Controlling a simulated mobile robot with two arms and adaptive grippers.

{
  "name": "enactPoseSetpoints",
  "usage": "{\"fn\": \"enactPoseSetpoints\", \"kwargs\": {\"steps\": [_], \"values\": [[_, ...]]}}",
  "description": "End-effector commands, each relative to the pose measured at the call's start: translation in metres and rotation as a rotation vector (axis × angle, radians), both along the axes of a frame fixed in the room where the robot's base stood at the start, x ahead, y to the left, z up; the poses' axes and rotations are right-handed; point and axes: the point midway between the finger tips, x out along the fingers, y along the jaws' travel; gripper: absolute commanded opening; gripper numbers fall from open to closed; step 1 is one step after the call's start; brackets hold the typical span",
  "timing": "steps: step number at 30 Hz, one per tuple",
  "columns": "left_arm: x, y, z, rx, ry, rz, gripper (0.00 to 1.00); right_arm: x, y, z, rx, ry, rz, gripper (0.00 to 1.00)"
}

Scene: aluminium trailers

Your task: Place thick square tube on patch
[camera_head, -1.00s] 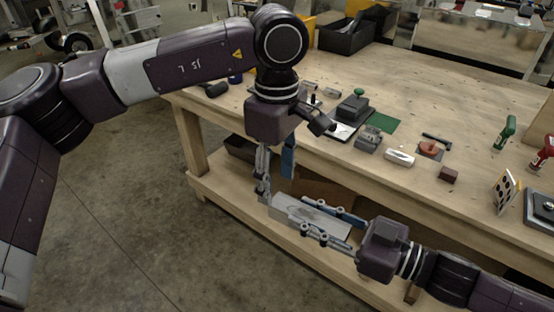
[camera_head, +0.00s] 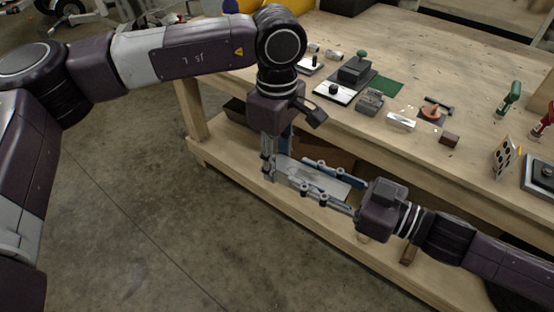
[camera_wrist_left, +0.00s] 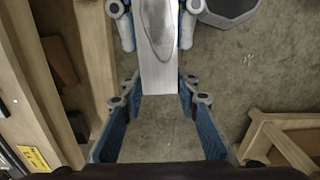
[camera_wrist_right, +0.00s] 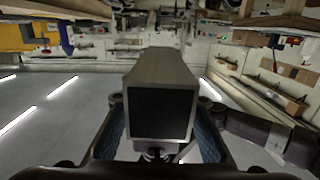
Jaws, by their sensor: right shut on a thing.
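The thick square tube (camera_head: 318,182) is a grey metal bar with a dark oval mark on its upper face. My right gripper (camera_head: 325,180) is shut on it and holds it across the front of the workbench. In the right wrist view the tube's (camera_wrist_right: 160,108) hollow dark end faces the camera. My left gripper (camera_head: 272,168) points down at the tube's far end. In the left wrist view my left gripper (camera_wrist_left: 157,88) is open, with the tube's end (camera_wrist_left: 158,78) between its spread fingertips, apart from both. A green patch (camera_head: 385,87) lies flat on the bench top.
The workbench (camera_head: 440,75) holds a black fixture (camera_head: 355,70), small metal blocks, a clear block (camera_head: 401,120) and a brown block (camera_head: 449,139) around the patch. The lower shelf (camera_head: 225,165) juts out under the tube. Open floor lies at left.

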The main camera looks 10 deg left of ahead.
Motion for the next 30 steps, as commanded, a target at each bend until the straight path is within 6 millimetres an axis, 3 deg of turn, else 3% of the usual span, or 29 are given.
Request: {"fn": "enactPoseSetpoints", "kwargs": {"steps": [1,6,7,12,23,30], "values": [[0.0,0.0,0.0,0.0,-0.001,0.0,0.2,0.0,0.0,0.001,0.001,0.0,0.001,0.01],[0.001,0.0,0.0,-0.001,-0.002,0.0,0.01,-0.001,0.0,0.001,0.001,0.0,0.002,0.01],[0.001,0.0,0.001,-0.001,-0.003,0.0,0.01,-0.001,0.0,0.001,0.001,0.0,0.002,0.32],[0.001,0.0,0.001,-0.001,-0.003,0.0,0.01,-0.001,0.0,0.0,0.001,0.001,0.002,0.49],[0.0,0.0,0.001,-0.001,-0.002,0.0,0.01,-0.002,-0.004,0.0,0.0,0.001,0.0,0.49],[0.0,0.0,0.001,-0.001,-0.002,0.0,0.01,-0.019,-0.037,0.0,-0.003,0.006,-0.002,0.49]]}}
